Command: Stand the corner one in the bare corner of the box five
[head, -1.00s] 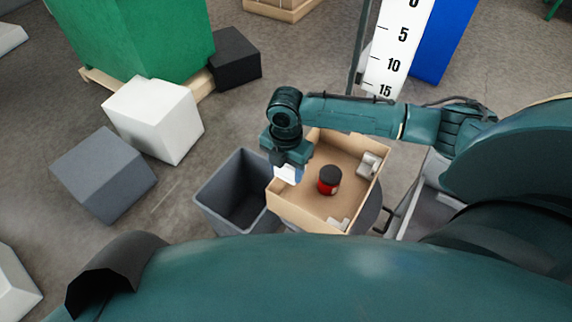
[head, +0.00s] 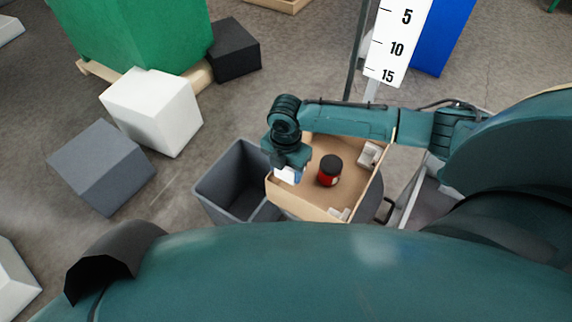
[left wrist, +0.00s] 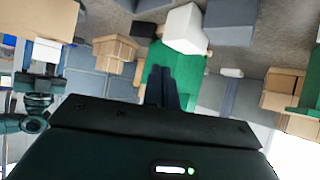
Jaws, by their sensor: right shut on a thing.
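The box (head: 297,207) is an open, light wooden box near the middle of the head view. Inside it, a red jar with a black lid (head: 330,171) stands on the floor. Pale corner pieces sit in its far right corner (head: 370,154) and its near right corner (head: 340,214). My right gripper (head: 287,165) points down over the box's left side, shut on a white piece (head: 285,175), the corner one. The fingertips and the far left corner are largely hidden by my arm. My left gripper (left wrist: 171,88) shows in the left wrist view, its dark fingers together and empty.
An empty grey bin (head: 225,188) stands directly left of the box. White (head: 152,110), grey (head: 101,168) and black (head: 235,50) cubes lie further left on the floor. A numbered white board (head: 399,45) stands behind the box.

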